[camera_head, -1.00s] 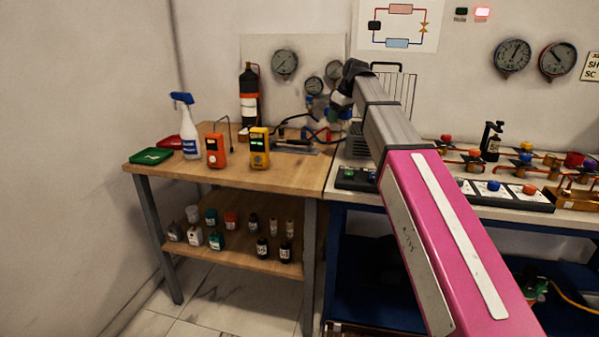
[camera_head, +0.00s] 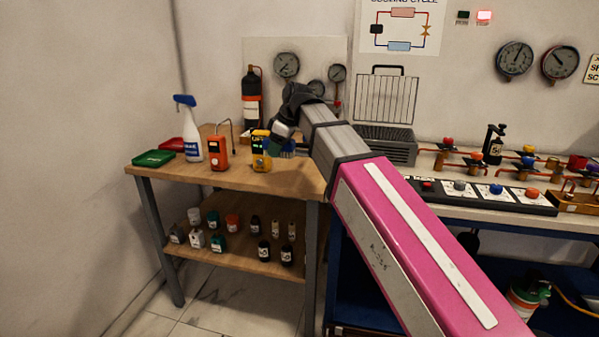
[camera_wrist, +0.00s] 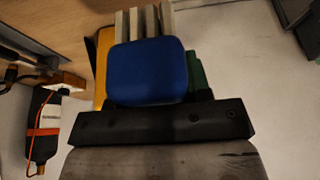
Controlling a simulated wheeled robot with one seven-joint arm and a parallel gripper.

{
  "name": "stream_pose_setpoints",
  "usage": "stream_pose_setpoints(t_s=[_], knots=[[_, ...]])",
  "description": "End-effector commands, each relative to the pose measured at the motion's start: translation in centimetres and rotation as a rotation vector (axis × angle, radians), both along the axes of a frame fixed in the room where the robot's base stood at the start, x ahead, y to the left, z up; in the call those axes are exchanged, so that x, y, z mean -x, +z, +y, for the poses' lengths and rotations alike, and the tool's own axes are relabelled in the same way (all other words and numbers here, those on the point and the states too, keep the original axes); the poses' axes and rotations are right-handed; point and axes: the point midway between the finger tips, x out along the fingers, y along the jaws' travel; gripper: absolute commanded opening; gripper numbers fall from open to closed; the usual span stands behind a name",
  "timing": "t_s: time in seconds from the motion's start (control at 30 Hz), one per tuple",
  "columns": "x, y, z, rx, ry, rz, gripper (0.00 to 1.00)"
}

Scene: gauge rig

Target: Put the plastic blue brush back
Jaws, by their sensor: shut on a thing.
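The blue brush (camera_wrist: 147,72) fills the middle of the wrist view. It shows a smooth rounded blue face, with pale upright strips beyond it that look like bristles. My gripper (camera_head: 280,147) is shut on it above the right part of the wooden bench, close to the yellow meter (camera_head: 260,162). In the head view the arm's end and the brush are small and overlap the meter, so the exact gap cannot be told. The fingertips are mostly hidden behind the brush in the wrist view.
The wooden bench (camera_head: 232,178) also holds an orange meter (camera_head: 218,152), a spray bottle (camera_head: 191,135), a green tray (camera_head: 153,158) and a red tray (camera_head: 172,144). A black cylinder (camera_head: 251,88) stands at the back. Several small bottles sit on the lower shelf.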

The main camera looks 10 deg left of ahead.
Motion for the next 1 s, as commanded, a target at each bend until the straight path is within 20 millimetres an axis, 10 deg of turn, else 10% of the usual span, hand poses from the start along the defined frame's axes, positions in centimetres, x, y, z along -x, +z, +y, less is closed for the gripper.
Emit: stream_pose_setpoints(t_s=[0.5, 1.0], knots=[[-8.7, -5.6, -4.0, 0.000, -0.003, 0.000, 0.22], [-9.6, -9.5, -4.6, 0.000, -0.001, 0.002, 0.22]])
